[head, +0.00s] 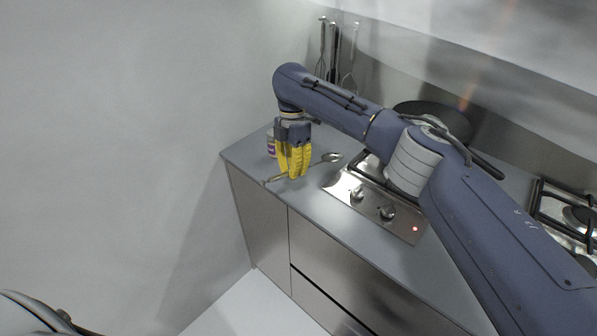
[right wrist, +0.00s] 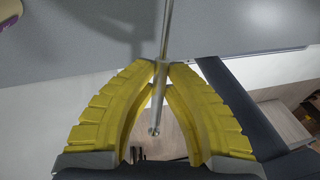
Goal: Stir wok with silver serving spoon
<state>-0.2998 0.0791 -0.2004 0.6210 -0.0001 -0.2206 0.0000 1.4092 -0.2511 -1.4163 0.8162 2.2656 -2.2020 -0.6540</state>
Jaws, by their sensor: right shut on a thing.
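The silver serving spoon (head: 331,158) is at the left end of the grey counter, its bowl pointing to the back right. My right gripper (head: 293,174) has yellow fingers and is shut on the spoon's handle, low at the counter's front edge. In the right wrist view the fingertips (right wrist: 160,66) meet around the spoon handle (right wrist: 164,40), and its end sticks out between the fingers. The dark wok (head: 436,113) is on the stove at the back, partly hidden behind my right arm. My left gripper is not in view.
A small jar (head: 271,142) with a purple label stands just behind my right gripper. The steel cooktop (head: 372,204) has knobs and a red light. Utensils (head: 334,50) hang on the back wall. A second burner (head: 577,215) is at the right. The counter's front strip is clear.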

